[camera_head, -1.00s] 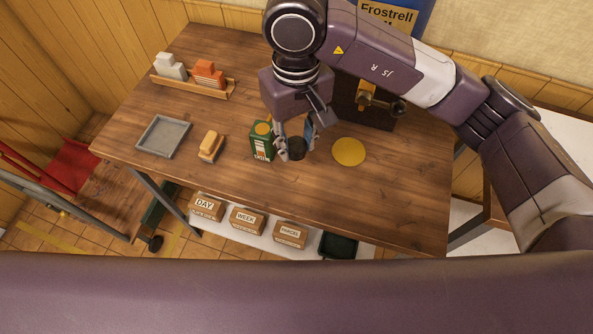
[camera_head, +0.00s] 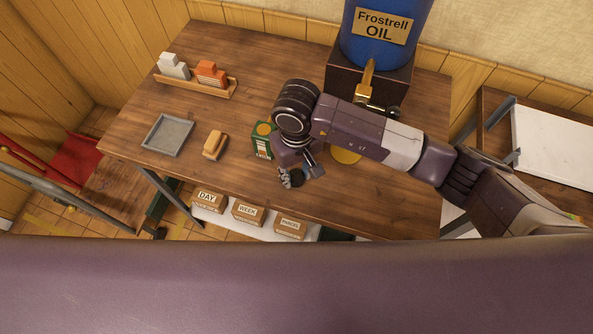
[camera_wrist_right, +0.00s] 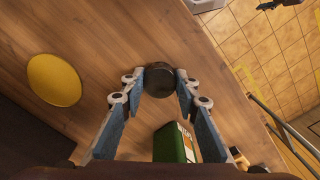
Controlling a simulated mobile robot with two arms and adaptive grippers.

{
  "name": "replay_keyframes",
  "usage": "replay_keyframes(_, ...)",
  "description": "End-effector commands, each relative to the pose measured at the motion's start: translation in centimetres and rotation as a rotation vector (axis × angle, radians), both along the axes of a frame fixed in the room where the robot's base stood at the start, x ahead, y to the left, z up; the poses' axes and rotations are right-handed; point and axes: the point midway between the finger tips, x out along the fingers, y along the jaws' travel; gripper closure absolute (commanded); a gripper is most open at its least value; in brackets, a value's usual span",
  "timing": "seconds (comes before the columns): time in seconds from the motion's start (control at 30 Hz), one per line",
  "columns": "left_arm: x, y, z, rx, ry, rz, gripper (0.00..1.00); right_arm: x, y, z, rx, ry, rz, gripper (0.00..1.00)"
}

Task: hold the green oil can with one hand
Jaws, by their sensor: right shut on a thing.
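The green oil can (camera_head: 262,143), boxy with an orange top, stands on the table beside my right gripper, on its left in the head view. My right gripper (camera_head: 292,179) is shut on a small dark round object (camera_wrist_right: 159,78), near the table's front edge. Whether that object touches the table I cannot tell. My left gripper is not in view.
A yellow disc (camera_head: 345,156) lies partly under my right arm. A blue oil drum (camera_head: 385,30) with a brass tap stands behind. Labelled boxes (camera_head: 248,211) sit below the front edge.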

Motion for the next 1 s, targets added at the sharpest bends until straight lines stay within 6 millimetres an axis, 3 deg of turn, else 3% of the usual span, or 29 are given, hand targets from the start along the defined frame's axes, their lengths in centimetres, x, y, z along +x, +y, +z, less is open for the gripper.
replay_keyframes(0.27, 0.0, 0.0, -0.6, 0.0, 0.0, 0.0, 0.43, 0.0, 0.0, -0.4, 0.0, 0.0, 0.001, 1.0)
replay_keyframes(0.3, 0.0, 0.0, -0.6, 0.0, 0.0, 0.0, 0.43, 0.0, 0.0, -0.3, 0.0, 0.0, 0.001, 0.69)
replay_keyframes(0.43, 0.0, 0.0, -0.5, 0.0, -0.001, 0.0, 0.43, 0.0, 0.0, -0.3, 0.0, 0.001, 0.0, 0.55)
replay_keyframes(0.87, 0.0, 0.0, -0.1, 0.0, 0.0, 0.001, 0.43, 0.1, 0.0, 0.4, 0.001, -0.002, 0.0, 0.54)
replay_keyframes(1.0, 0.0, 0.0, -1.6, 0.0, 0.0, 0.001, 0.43, 0.2, 0.0, 2.6, 0.001, -0.008, 0.003, 0.54)
